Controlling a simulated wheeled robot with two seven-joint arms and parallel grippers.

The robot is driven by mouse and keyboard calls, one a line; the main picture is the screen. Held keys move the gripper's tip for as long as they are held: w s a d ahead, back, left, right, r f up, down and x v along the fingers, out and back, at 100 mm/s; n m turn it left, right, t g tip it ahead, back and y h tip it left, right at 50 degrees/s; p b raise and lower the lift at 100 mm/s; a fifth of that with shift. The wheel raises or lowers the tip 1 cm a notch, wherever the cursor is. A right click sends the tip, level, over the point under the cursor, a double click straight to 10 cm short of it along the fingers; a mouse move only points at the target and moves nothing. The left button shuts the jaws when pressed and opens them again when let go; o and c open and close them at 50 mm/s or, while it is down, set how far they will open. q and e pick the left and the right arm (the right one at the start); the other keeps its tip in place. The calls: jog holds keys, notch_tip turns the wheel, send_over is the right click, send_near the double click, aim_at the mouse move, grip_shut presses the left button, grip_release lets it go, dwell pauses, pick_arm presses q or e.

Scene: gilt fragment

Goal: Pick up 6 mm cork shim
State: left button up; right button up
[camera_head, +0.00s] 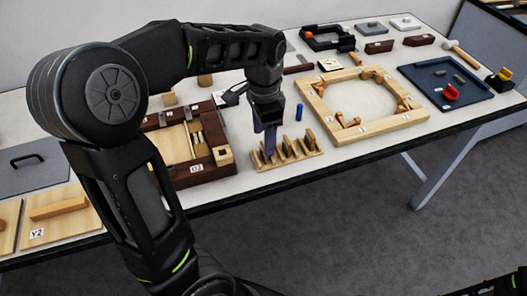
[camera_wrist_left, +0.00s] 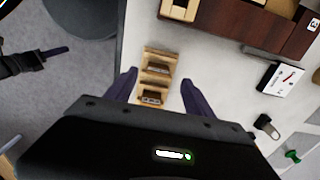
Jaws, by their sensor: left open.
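A light wooden rack (camera_head: 288,158) with several upright slats stands near the table's front edge. It also shows in the left wrist view (camera_wrist_left: 155,55), with thin brown pieces (camera_wrist_left: 152,97) in its slots. Which of them is the 6 mm cork shim I cannot tell; no thickness label is readable. My left gripper (camera_head: 268,142) points down over the rack's left end. In the left wrist view its two purple fingers (camera_wrist_left: 158,83) are apart on either side of the rack, with nothing clearly held. A black part with a purple finger (camera_wrist_left: 52,52), apparently my right gripper, shows at the left edge.
A dark red wooden tray (camera_head: 205,178) lies left of the rack, and a light wooden frame (camera_head: 313,101) lies right of it. A blue peg (camera_head: 299,112) stands between. A dark blue tray (camera_head: 480,104) is farther right. The floor opens just past the table's front edge.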

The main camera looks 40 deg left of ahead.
pick_arm(q)
jog(key=shift+s+d+f+p, duration=0.15)
jog(key=shift+f+p, duration=0.2)
jog(key=shift+f, duration=2.3)
grip_shut()
